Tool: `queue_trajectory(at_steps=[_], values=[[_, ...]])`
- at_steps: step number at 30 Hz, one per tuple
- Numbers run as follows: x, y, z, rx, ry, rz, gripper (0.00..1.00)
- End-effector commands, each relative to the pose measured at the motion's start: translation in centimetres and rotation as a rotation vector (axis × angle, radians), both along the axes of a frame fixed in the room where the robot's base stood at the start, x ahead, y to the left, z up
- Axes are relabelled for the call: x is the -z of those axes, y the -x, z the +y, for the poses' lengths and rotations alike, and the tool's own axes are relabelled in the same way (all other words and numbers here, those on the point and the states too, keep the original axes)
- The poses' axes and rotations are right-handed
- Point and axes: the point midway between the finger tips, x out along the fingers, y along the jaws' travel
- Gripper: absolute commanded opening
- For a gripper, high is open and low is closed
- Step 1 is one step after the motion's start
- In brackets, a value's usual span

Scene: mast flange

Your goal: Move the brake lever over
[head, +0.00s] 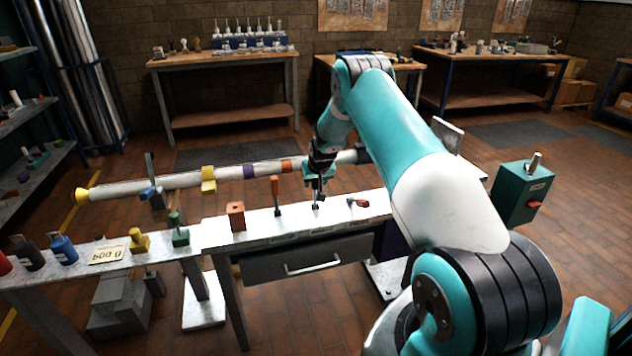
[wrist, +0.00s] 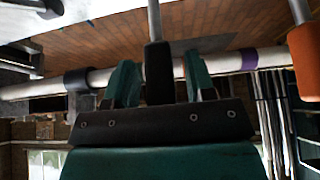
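An upright lever with a black grip and a bare metal rod stands on the white bench; its grip (wrist: 159,75) shows in the wrist view, and its lower part (head: 316,204) shows in the head view. My gripper (head: 318,180) is above the bench at this lever. In the wrist view my gripper (wrist: 160,84) has its two teal fingers on either side of the black grip, with narrow gaps, so it looks open. An orange-gripped lever (head: 275,187) stands to the left, and in the wrist view (wrist: 305,62) to the right. No label shows which is the brake lever.
An orange block (head: 236,216) and a red-handled part (head: 358,202) are on the bench. A long pale pipe (head: 130,188) with coloured bands runs behind. A green box (head: 522,193) with a knobbed lever stands at the right. Small coloured items sit at the left.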

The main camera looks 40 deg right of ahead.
Motion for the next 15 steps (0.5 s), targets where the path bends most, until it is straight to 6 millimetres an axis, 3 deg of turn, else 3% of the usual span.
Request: queue_trajectory(at_steps=[10, 15], values=[[-0.1, 0.3, 0.1, 0.0, -0.003, 0.005, 0.51], [-2.2, 1.3, 0.6, 0.0, -0.003, 0.003, 0.51]])
